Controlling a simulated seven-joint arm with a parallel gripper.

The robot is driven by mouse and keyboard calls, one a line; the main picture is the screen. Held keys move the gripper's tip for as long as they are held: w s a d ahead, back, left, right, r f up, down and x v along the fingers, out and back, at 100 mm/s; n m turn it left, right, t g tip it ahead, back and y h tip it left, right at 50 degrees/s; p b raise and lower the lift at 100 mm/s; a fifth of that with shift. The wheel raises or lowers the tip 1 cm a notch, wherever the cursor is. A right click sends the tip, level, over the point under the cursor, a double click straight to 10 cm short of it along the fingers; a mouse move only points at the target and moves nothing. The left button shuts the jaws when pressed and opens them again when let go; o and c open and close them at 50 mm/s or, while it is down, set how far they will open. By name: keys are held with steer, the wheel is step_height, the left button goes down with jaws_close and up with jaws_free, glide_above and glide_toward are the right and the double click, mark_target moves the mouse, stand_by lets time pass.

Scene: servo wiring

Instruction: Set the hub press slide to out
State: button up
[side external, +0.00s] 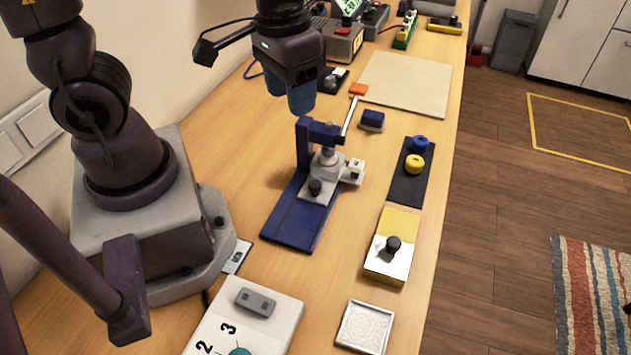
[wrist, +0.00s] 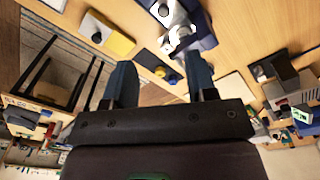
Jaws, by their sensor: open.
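The hub press has a blue base (side external: 290,222), a blue post and arm (side external: 318,130), and a lever with an orange handle (side external: 358,89). Its grey slide (side external: 312,195) carries a black knob (side external: 315,187) and sits at the post end of the base, partly beneath the press arm. The near part of the base is bare. A white block (side external: 353,171) stands at the slide's right. My gripper (side external: 290,103) is open and empty, above and behind the press, apart from it. In the wrist view, the open fingers (wrist: 160,82) point toward the press (wrist: 190,35), which is only partly shown.
A dark mat (side external: 405,190) with a yellow ring (side external: 414,164) and a blue ring (side external: 420,143) lies right of the press. A yellow and white block (side external: 388,268) with a black knob is nearer. A white tray (side external: 365,327) and a numbered panel (side external: 215,325) are in front.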

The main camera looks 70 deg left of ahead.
mark_target(315, 183)
steer(key=w+f+n, duration=0.1)
steer(key=f+n, duration=0.1)
steer(key=f, duration=0.5)
steer(key=w+f+n, duration=0.1)
steer(key=f+n, duration=0.1)
steer(key=f, duration=0.5)
steer(key=w+f+n, duration=0.1)
steer(key=f+n, duration=0.2)
steer(key=f, duration=0.4)
steer(key=shift+w+f+g, duration=0.15)
steer(key=shift+w+g, duration=0.15)
steer(key=shift+w, duration=0.1)
steer(key=shift+c, duration=0.5)
jaws_close()
steer(key=s+d, duration=0.6)
steer(key=shift+s+d, duration=0.35)
